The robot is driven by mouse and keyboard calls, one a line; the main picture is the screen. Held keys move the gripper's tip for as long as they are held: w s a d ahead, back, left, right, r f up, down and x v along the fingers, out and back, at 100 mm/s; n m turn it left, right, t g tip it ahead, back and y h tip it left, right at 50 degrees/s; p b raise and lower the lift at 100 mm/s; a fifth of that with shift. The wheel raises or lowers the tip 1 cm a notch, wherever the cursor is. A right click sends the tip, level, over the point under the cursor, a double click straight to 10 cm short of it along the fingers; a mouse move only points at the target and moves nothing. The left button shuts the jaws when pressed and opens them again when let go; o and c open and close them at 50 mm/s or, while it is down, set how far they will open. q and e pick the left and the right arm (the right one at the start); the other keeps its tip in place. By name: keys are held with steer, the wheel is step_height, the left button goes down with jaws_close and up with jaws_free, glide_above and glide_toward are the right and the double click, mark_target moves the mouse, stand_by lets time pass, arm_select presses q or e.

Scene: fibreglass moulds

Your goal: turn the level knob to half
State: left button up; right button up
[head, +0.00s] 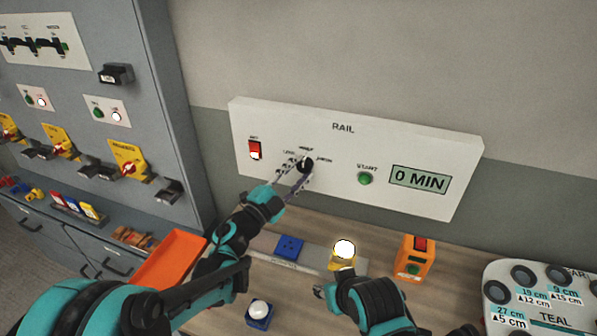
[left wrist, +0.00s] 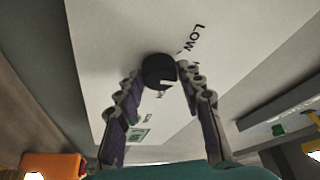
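The level knob (head: 306,164) is a black round knob on the white RAIL panel (head: 420,148). Labels surround it; LOW is readable beside it in the left wrist view. My left gripper (head: 301,171) is at the knob, with its fingers apart. In the left wrist view the fingertips stand on either side of the knob (left wrist: 158,70), very close to it, with what look like small gaps. The knob's pointer direction is not clear. My right gripper (head: 322,291) is low over the table, partly hidden by its own arm; its fingers are not clear.
The panel also carries a red switch (head: 255,149), a green START button (head: 365,178) and a display (head: 419,180) reading 0 MIN. Below are a lit yellow lamp (head: 344,250), an orange button box (head: 414,258) and an orange tray (head: 172,262). A grey cabinet stands left.

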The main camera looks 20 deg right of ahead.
arm_select(q)
steer(key=shift+o, duration=1.3)
steer(key=v, duration=1.2)
